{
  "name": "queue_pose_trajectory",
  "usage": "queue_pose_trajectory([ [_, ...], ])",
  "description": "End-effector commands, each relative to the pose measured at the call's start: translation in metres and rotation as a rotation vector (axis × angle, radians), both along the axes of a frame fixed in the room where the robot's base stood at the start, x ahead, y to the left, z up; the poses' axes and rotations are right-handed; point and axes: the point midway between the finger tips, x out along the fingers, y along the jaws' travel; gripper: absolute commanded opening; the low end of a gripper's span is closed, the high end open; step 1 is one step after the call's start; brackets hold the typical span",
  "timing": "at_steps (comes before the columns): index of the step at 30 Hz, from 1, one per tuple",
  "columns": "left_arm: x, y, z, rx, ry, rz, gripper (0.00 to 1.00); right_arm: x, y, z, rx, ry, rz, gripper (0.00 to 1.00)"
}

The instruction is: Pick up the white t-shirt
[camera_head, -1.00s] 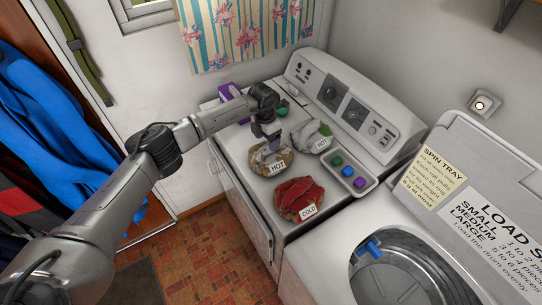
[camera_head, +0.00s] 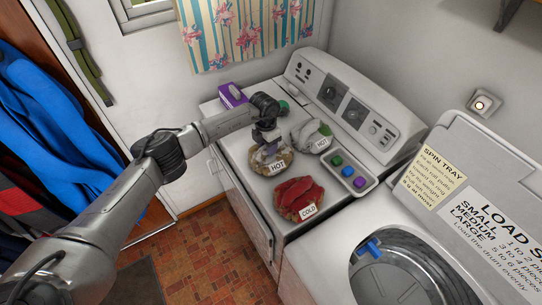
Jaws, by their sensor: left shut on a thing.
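A whitish cloth, which looks like the white t-shirt (camera_head: 262,154), lies bunched in the left basket labelled HOT (camera_head: 280,166) on top of the white machine. My left gripper (camera_head: 266,140) points down at this basket and is shut on the cloth's upper part. The fingertips are small and partly lost against the fabric. The cloth is still in the basket. My right gripper is out of view.
A second HOT basket (camera_head: 323,144) holds grey-white cloth with some green. A COLD basket (camera_head: 308,211) holds red cloth (camera_head: 293,193). A tray (camera_head: 371,185) with several coloured blocks, a purple box (camera_head: 232,95) and an open drum (camera_head: 405,270) are nearby.

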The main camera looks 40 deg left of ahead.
Motion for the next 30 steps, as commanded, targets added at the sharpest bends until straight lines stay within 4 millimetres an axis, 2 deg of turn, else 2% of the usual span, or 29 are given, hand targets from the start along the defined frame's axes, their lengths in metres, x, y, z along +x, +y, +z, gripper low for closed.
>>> queue_pose_trajectory([
  [1,0.0,0.0,0.0,0.0,0.0,0.0,0.19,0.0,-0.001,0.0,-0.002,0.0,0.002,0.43],
  [7,0.0,0.0,0.0,0.0,0.0,0.0,0.0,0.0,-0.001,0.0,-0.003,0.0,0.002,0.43],
  [23,0.0,0.0,0.003,0.0,-0.002,0.0,0.0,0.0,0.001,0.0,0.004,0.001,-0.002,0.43],
  [30,0.001,0.0,0.028,0.0,-0.004,-0.001,0.0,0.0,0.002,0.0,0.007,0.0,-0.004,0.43],
])
